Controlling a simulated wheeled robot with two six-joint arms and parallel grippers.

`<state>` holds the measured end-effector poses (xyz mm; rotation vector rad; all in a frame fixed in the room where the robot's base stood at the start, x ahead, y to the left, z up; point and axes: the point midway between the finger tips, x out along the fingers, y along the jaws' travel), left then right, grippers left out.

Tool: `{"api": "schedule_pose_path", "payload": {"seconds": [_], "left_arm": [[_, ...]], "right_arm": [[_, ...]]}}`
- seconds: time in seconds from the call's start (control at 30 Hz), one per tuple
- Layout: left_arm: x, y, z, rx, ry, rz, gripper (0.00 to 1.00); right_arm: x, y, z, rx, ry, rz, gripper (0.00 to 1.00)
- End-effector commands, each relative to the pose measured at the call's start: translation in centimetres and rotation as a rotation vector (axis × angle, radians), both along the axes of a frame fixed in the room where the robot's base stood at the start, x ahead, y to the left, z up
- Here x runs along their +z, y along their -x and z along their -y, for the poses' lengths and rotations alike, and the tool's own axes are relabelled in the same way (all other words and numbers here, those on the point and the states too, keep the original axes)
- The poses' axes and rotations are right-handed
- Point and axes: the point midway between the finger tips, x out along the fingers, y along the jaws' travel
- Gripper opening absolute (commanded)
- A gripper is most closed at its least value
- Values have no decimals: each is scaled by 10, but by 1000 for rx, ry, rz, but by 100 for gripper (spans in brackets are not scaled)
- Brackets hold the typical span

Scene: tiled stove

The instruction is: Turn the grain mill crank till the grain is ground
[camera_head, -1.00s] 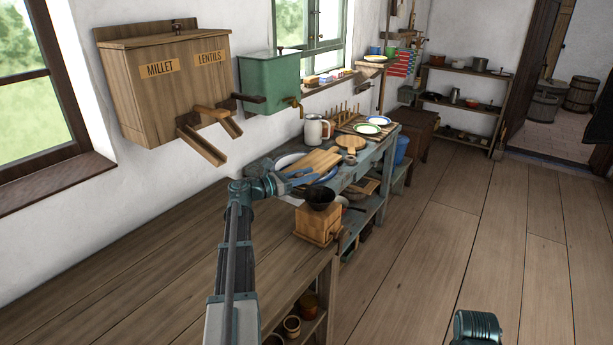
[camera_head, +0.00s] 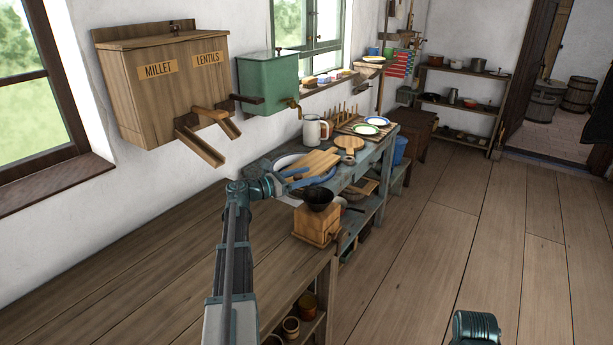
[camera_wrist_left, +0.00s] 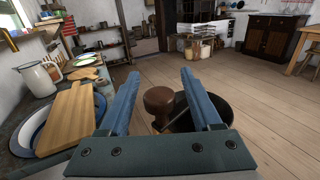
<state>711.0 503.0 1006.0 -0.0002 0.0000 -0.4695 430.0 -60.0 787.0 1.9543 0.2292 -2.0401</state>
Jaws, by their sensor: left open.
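The grain mill is a light wooden box (camera_head: 316,226) with a black bowl-shaped hopper (camera_head: 318,197), at the far end of the near bench. My left gripper (camera_head: 302,177) is open, just left of and above the hopper in the head view. In the left wrist view a brown round crank knob (camera_wrist_left: 158,99) appears between the two blue fingers of my left gripper (camera_wrist_left: 160,74), with the dark hopper (camera_wrist_left: 211,104) behind the right finger. I cannot tell whether the fingers touch the knob. Grain inside the hopper is not visible. My right gripper is out of view.
A cutting board (camera_head: 315,161) lies over a blue-rimmed basin beside my left gripper. A white jug (camera_head: 313,130) stands behind. The wooden millet and lentils bin (camera_head: 160,95) and green tank (camera_head: 268,84) hang on the wall. The near bench top (camera_head: 150,265) is clear.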

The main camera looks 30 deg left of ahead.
Motion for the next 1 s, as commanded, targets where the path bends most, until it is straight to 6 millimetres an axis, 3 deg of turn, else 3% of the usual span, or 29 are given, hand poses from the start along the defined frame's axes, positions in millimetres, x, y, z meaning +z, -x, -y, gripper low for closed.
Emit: {"api": "schedule_pose_path", "payload": {"seconds": [0.6,0.8,1.0], "left_arm": [[0,102,-52,3,0,0,65],[0,118,-60,1,0,0,65],[0,121,-61,-1,0,0,65]], "right_arm": [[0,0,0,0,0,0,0],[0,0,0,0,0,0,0],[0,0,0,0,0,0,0]]}}
